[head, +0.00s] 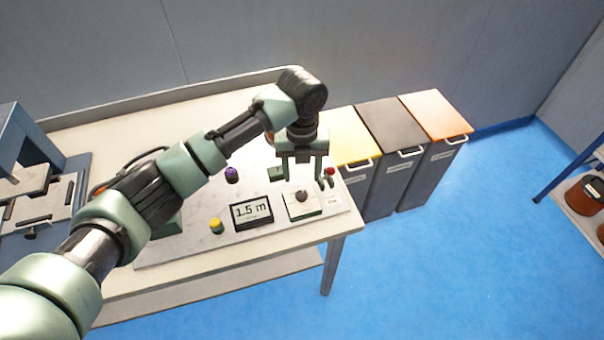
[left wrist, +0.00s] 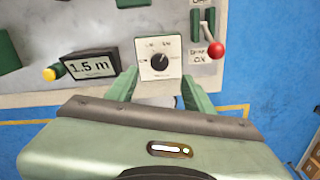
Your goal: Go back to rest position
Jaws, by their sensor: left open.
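My left arm reaches in from the left across the coil winder's panel (head: 190,245). My left gripper (head: 302,172) is open and points down above the selector knob plate (head: 303,205). In the left wrist view its two fingers (left wrist: 155,92) lie either side of the black selector knob (left wrist: 159,62), with nothing held. I cannot tell the exact height of the fingers above the panel. The display (head: 251,212) reads 1.5 m, and it also shows in the left wrist view (left wrist: 90,67). My right gripper is not in view.
A red-tipped lever (head: 329,172) stands close right of the gripper. A yellow button (head: 216,226) and a purple knob (head: 232,174) are on the panel. Yellow, dark and orange lidded bins (head: 435,115) stand right of the table. The blue floor (head: 450,260) in front is clear.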

